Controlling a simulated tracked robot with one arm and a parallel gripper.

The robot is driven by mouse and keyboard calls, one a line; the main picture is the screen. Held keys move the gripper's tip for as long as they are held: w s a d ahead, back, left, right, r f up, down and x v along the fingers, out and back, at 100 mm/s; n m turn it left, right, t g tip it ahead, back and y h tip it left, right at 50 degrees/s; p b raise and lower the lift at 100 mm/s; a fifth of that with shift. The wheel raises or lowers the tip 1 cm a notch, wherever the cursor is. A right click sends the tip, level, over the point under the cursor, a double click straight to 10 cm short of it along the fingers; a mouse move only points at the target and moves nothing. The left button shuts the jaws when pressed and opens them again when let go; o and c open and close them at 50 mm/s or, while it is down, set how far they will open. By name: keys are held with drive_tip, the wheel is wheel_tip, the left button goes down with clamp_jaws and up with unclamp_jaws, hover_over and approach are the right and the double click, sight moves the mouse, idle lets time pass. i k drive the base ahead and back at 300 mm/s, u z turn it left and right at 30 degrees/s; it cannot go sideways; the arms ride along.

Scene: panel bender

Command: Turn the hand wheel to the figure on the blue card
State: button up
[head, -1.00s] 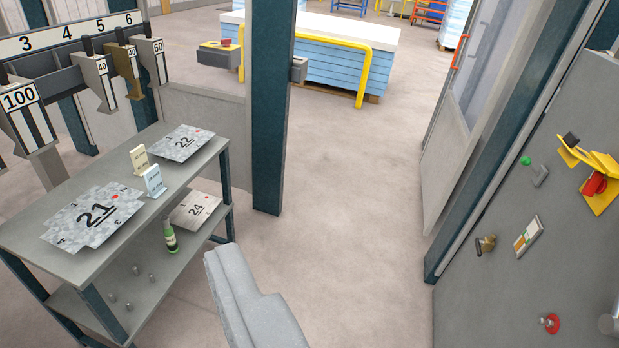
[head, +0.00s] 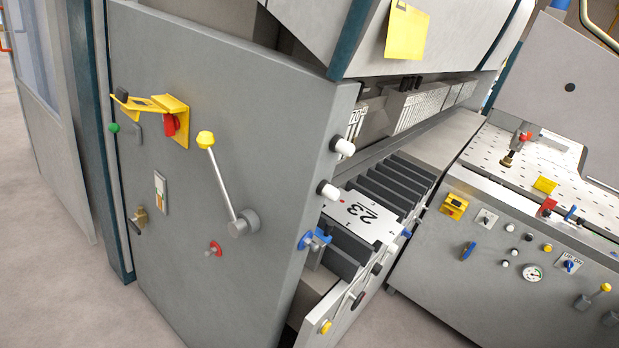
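I see no round hand wheel and no blue card in the head view. A crank lever (head: 222,182) with a yellow ball knob (head: 205,139) sits on a grey hub (head: 243,223) on the machine's grey side panel (head: 260,125). The lever points up and to the left from the hub. A yellow card or note (head: 407,33) is on the upper beam; I cannot read any figure on it. My gripper is not in view.
The side panel also bears a yellow bracket with a red knob (head: 169,125), a small red knob (head: 214,249) and white knobs at its edge. A perforated table (head: 520,155) stands right. Floor (head: 50,240) is clear at left.

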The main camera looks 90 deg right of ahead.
sight(357, 300)
drive_tip(key=z, duration=2.55)
drive_tip(key=k, duration=1.05)
drive_tip(key=u, duration=0.3)
drive_tip(key=i, duration=1)
drive_tip(key=u, duration=0.1)
